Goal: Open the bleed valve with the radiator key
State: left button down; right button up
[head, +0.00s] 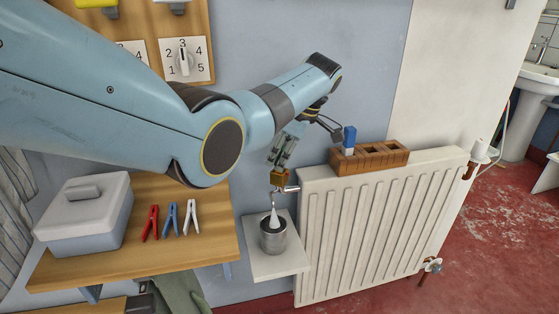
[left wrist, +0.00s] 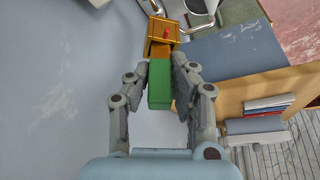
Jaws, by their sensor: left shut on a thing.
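My left gripper (head: 282,157) is shut on the green handle (left wrist: 159,84) of a key, as the left wrist view shows. Beyond the handle is a square brass-coloured head (left wrist: 162,38) with a small red mark on it. In the head view this brass head (head: 280,178) hangs below the fingers, at the small bleed valve pipe (head: 291,188) on the radiator's (head: 378,225) upper left corner. I cannot tell whether the head is seated on the valve. My right gripper is not in view.
A metal cup (head: 273,241) with a white spout above it stands on a small white shelf (head: 287,267). A wooden rack (head: 390,159) on the radiator holds a blue block (head: 350,138). A wooden shelf (head: 200,250) bears a grey box (head: 85,215) and several pegs (head: 171,220).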

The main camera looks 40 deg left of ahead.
pick_arm(q)
jog(key=shift+f+n+g+h+b, duration=0.1)
jog(key=shift+n+g+h+b, duration=0.25)
jog(key=shift+n+b, duration=0.75)
jog(key=shift+n+g+h+b, duration=0.15)
jog(key=shift+n+g+b, duration=0.5)
jog(key=shift+n, duration=0.85)
jog(key=c, duration=1.1)
grip_release()
jog(key=v, duration=0.7)
jog(key=shift+r, duration=0.3)
jog(key=shift+d, duration=0.1)
